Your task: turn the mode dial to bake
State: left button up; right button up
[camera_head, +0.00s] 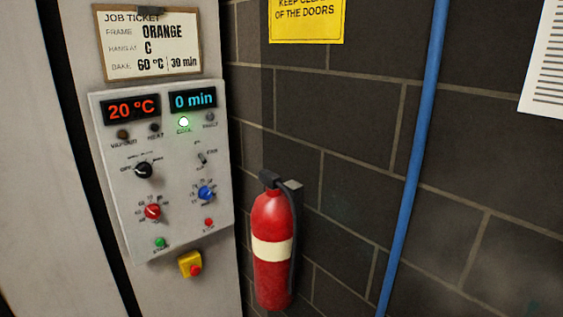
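The control panel (178,226) is a light grey box on a pale post, left of the middle. A black dial (143,170) sits at its upper left, with small marks around it; its label is too small to read surely, and so is where it points. Below it is a red dial (153,211), and to the right a blue dial (206,193). The displays read 20 °C (131,109) and 0 min (193,101). A lamp (184,122) glows white-green. Neither of my grippers shows in this view.
A job ticket (149,45) above the panel reads ORANGE, C, 60 °C, 30 min. A yellow box with a red button (191,265) sits below the panel. A red fire extinguisher (272,280) and a blue pipe (413,170) are on the dark block wall to the right.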

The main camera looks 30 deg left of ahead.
aim_at(143, 170)
jog(key=u, duration=1.55)
